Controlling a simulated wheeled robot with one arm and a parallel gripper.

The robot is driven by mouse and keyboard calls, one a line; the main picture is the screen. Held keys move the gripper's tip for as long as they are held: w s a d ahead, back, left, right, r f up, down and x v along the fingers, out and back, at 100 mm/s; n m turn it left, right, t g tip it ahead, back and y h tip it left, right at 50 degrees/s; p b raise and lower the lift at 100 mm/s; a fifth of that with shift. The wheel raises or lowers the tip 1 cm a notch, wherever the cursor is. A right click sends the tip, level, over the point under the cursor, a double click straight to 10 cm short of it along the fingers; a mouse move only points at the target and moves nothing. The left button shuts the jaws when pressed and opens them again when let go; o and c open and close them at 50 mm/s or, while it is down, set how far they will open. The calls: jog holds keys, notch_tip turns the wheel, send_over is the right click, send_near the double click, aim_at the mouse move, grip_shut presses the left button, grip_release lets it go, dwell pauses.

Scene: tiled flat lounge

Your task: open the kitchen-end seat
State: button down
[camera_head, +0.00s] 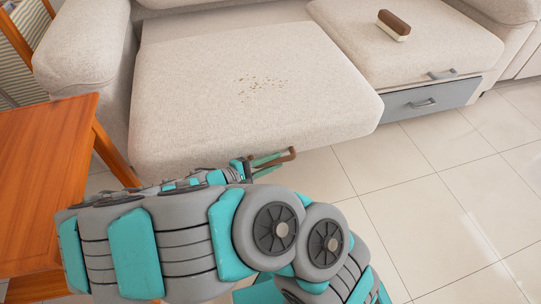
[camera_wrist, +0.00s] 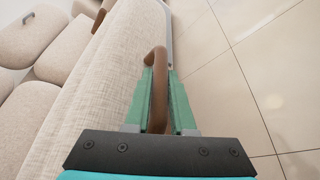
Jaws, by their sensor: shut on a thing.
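The beige sofa has two seats. The left seat (camera_head: 225,95) sticks out further forward than the right seat (camera_head: 405,45), and small brown crumbs (camera_head: 260,84) lie on it. I cannot tell from the pictures which end is the kitchen end. My gripper (camera_head: 272,160) is low at the front edge of the left seat. In the wrist view, the green fingers of my gripper (camera_wrist: 158,90) are shut on a curved brown handle (camera_wrist: 158,62), with the seat's fabric front (camera_wrist: 95,95) close beside it. The handle's attachment is not clear.
A brown and cream brush (camera_head: 394,25) lies on the right seat. A grey drawer (camera_head: 430,101) with a metal handle is under that seat. An orange wooden table (camera_head: 45,170) stands close at left. The tiled floor (camera_head: 440,185) is clear at right.

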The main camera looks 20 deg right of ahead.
dwell(0.3)
jog(key=c, duration=1.1)
grip_release()
jog(key=shift+o, duration=0.2)
jog(key=shift+a, duration=0.15)
jog(key=v, duration=0.7)
jog(key=shift+s+a+r+p, duration=0.1)
jog(key=shift+s+a+p, duration=0.1)
jog(key=shift+a+p, duration=0.15)
jog(key=shift+d, duration=0.1)
